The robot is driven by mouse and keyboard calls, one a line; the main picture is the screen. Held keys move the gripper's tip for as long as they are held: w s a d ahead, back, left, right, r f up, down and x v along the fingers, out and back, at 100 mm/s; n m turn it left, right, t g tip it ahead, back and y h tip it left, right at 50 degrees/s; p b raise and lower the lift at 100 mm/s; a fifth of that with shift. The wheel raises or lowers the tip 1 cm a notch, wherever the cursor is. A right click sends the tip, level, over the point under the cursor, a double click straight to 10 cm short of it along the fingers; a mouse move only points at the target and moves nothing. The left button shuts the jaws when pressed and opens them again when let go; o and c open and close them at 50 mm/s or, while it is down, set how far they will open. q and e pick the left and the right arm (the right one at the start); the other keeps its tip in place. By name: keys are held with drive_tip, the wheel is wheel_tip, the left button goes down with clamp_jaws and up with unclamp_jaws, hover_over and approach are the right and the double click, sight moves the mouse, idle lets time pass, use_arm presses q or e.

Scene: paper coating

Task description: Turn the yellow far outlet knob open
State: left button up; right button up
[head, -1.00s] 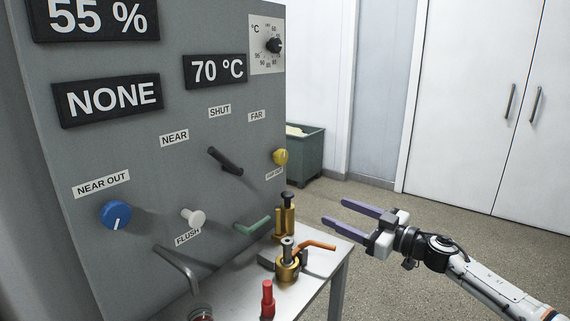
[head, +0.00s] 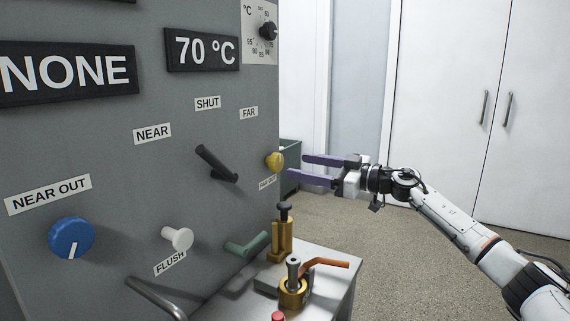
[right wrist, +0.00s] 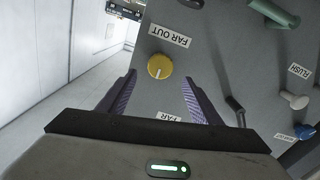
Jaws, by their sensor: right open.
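The yellow far outlet knob (head: 274,161) sits at the right edge of the grey panel, above the FAR OUT label (head: 267,182). In the right wrist view the knob (right wrist: 160,66) shows its round face with a pale pointer line. My right gripper (head: 304,169) is open and empty, with its purple fingers just right of the knob and pointing at the panel. In the right wrist view its fingertips (right wrist: 159,77) stand to either side of the knob, apart from it. My left gripper is not in view.
The panel also carries a black selector lever (head: 216,164), a blue near-out knob (head: 71,238), a white flush knob (head: 177,238) and a green handle (head: 247,244). Brass fittings with an orange lever (head: 325,263) stand below on a metal table. The floor at right is clear.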

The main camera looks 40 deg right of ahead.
sight(280, 162)
drive_tip(key=x, duration=0.3)
drive_tip(key=shift+w+a+r+p, duration=0.15)
drive_tip(key=shift+w+p, duration=0.2)
drive_tip(key=shift+x, duration=1.25)
drive_tip(key=c, duration=1.1)
